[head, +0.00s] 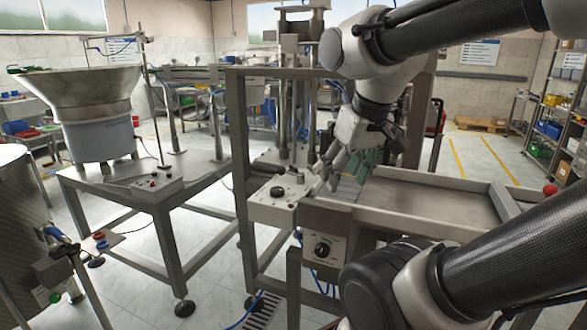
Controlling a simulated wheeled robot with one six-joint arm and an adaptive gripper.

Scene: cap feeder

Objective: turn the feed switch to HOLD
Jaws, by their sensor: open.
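A dark rotary knob (322,249) with a pale pointer mark sits on a grey box on the front of the frame, below the tray. Its lettering is too small to read, so I cannot tell its setting. Another black knob (277,191) is on top of a pale control box to its upper left. I cannot tell from the lettering which one is the feed switch. My gripper (332,176) is open and empty, pointing down and left above the back left end of the tray. It is right of the control box and apart from both knobs.
An empty metal tray (430,203) lies right of the control box, with a red ball knob (550,190) near its right end. A steel post (239,150) stands left of my gripper. A hopper (85,90) stands on a left table with a small switch box (157,185).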

